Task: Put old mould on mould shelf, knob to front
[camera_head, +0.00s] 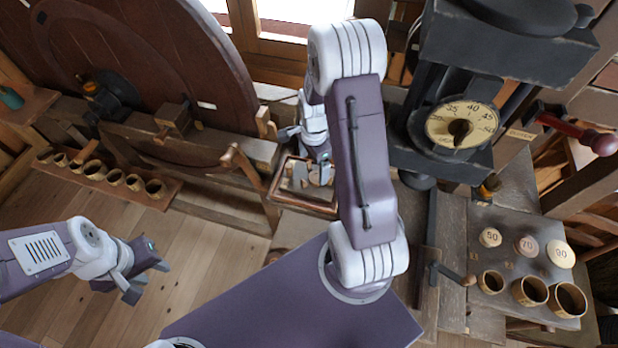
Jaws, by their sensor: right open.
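I cannot tell for certain which thing is the old mould or which is the mould shelf. A small wooden tray (304,206) with grey block-like pieces (300,174) in it stands at the centre, partly behind my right arm. My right gripper (308,152) is at the tray's far side, open, with its fingers partly hidden by the arm. I see nothing held in it. My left gripper (147,280) is open and empty above the plank floor at the lower left, far from the tray.
A dark press with a dial (461,126) and a red-handled lever (590,140) stands at the right. A grey board (508,253) beside it bears numbered discs and wooden cups. A large dark wheel (140,60) and a rack of cups (115,183) are at the left. Floor (200,270) is clear.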

